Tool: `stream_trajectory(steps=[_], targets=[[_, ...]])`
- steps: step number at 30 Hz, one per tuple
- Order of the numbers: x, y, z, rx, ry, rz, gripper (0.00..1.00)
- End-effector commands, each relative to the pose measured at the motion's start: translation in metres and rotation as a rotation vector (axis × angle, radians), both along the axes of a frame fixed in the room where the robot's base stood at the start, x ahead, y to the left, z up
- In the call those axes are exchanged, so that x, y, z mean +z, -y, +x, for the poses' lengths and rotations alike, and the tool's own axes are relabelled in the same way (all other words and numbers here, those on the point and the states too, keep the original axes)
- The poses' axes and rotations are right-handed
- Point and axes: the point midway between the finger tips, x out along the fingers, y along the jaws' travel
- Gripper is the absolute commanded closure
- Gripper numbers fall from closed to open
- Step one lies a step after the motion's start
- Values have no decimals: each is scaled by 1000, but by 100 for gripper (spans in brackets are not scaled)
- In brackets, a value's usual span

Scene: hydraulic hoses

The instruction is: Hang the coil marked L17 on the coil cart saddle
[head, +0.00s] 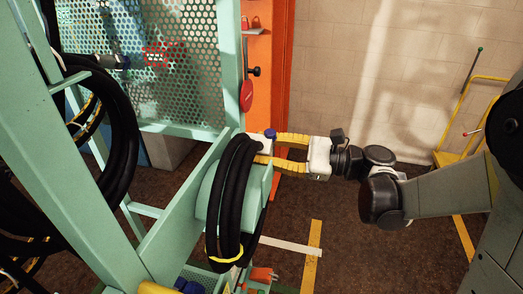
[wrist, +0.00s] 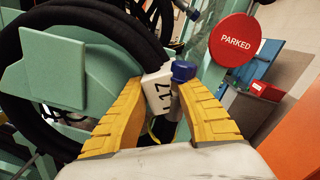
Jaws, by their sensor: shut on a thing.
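The black hose coil (head: 232,195) lies over the curved green saddle (head: 204,195) of the cart, with its lower part hanging below and a yellow band at its bottom. In the wrist view the coil (wrist: 94,33) passes around the saddle's green end plate (wrist: 55,72). A white tag (wrist: 158,90) reading "17", with the first character partly hidden, sits beside a blue cap (wrist: 182,71). My gripper (head: 268,147) is at the coil's upper right side. In the wrist view its yellow fingers (wrist: 160,86) are shut on the coil at the white tag.
Other black coils (head: 105,130) hang on the cart's left side. The green frame (head: 165,235) and perforated panel (head: 190,60) stand close behind. A red disc (wrist: 236,40) reads "PARKED". A yellow trolley (head: 460,135) stands at right. Floor below my arm is largely clear.

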Motion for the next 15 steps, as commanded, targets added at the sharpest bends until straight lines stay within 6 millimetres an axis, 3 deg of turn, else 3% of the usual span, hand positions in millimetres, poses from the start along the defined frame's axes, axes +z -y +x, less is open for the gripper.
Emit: stream_trajectory(steps=[1, 10, 11, 12, 13, 15], targets=[[-16, -2, -6, 12, -3, -37, 100], [-17, -2, -6, 13, -2, -37, 100], [-17, -2, -6, 13, -2, -37, 63], [-18, -3, -6, 13, -1, -38, 51], [-18, -3, -6, 13, -1, -38, 45], [-18, -3, -7, 13, -1, -38, 45]])
